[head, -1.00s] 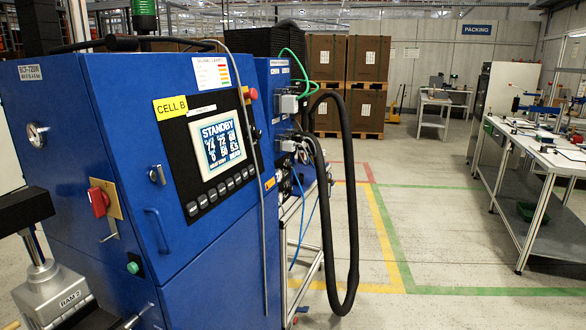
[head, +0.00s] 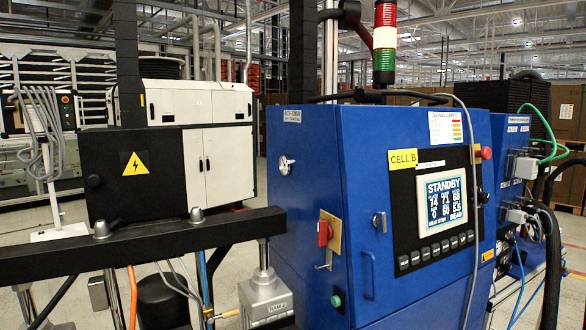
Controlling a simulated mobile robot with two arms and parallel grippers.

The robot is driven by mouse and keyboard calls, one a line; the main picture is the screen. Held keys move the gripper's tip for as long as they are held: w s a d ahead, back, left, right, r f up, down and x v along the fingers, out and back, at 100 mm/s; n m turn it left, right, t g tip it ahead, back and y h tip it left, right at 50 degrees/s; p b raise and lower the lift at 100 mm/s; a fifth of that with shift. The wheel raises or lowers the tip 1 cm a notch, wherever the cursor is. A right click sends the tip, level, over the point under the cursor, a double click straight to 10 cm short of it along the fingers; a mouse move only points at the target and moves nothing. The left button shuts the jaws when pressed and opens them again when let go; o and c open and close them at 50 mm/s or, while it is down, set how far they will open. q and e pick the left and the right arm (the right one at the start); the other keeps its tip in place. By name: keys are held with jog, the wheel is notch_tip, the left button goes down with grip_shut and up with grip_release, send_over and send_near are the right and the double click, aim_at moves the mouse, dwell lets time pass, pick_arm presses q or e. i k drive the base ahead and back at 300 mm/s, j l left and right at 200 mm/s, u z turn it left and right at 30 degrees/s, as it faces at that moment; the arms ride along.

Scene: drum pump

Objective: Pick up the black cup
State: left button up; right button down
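No black cup is recognisable in the head view. Neither of my grippers shows in it. A blue machine cabinet (head: 365,170) fills the middle and right. It carries a lit display (head: 441,203) reading STANDBY, a yellow CELL B label and a red switch (head: 325,234). A black cylindrical object (head: 163,300), cut off by the lower edge, stands low behind the black beam; I cannot tell what it is.
A black horizontal beam (head: 60,258) crosses the left foreground, with a black electrical box (head: 133,176) above it. A white cabinet (head: 212,140) stands behind. A thick black hose (head: 553,265) hangs at the right. Grey floor shows at the far left.

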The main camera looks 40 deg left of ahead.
aim_at(519, 257)
jog(key=u, duration=0.4)
jog(key=i+l+u, duration=0.85)
jog(key=k, duration=0.1)
